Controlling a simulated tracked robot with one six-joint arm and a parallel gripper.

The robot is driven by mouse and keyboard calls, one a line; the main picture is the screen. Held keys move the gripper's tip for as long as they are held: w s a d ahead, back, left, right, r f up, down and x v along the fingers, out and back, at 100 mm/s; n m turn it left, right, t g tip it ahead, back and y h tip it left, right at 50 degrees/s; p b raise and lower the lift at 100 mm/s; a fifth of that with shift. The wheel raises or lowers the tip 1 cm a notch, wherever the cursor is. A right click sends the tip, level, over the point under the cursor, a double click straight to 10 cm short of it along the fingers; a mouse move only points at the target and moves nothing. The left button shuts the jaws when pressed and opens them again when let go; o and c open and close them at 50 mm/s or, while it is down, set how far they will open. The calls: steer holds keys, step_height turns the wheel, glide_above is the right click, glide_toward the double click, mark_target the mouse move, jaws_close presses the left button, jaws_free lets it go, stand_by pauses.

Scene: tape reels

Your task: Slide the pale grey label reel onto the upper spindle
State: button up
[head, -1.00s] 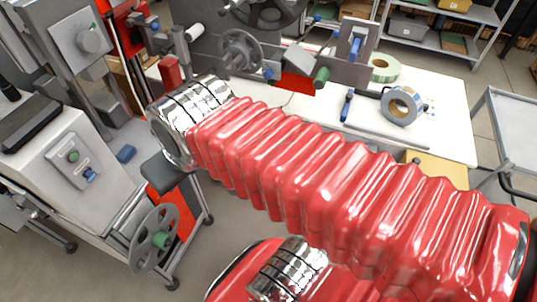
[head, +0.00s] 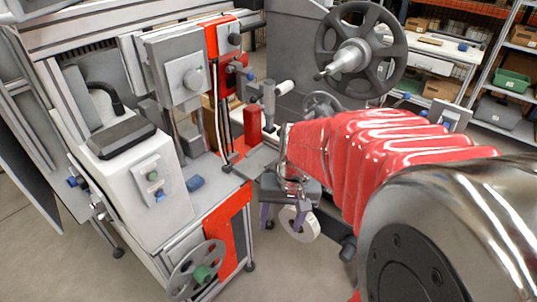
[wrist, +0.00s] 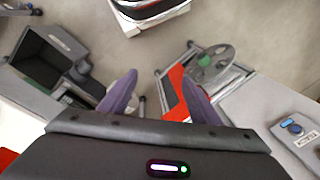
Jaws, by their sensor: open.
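My gripper (head: 284,217) points down in front of the machine, its purple fingers apart. The upper spindle (head: 347,58) sticks out in front of a large dark spoked disc (head: 391,66), higher and to the right of my gripper. No reel is seen on its tip.
A white machine cabinet (head: 135,197) and a red panel (head: 229,222) stand left of my gripper. A grey spoked wheel with a green hub (head: 201,273) sits low there, also in the wrist view (wrist: 207,62). Shelves (head: 502,75) stand at the right. Floor is open below my gripper.

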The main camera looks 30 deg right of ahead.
steer(key=w+d+f+m+t+y, duration=0.2)
steer(key=d+f+m, duration=0.4)
steer(key=f, duration=0.4)
steer(key=w+d+f+m+t+y, duration=0.1)
steer(key=d+f+m+t+y, duration=0.15)
steer(key=d+f+m, duration=0.6)
steer(key=w+d+f+m+t+y, duration=0.25)
steer(key=d+f+m, duration=0.2)
steer(key=f, duration=0.65)
steer(key=w+d+f+m+t+h, duration=0.1)
steer(key=w+d+m+t, duration=0.1)
steer(key=d, duration=0.3)
steer(key=w+d+f+m+t+h, duration=0.2)
steer(key=d+m, duration=0.3)
steer(key=d, duration=0.1)
steer(key=shift+w+f+t+h, duration=0.2)
steer(key=shift+w+t+h, duration=0.1)
steer(key=shift+w+t, duration=0.1)
steer(key=shift+w, duration=0.1)
steer(key=x, duration=1.3)
steer(key=shift+w+a+f, duration=0.1)
steer(key=shift+w+f, duration=0.1)
steer(key=shift+w, duration=0.05)
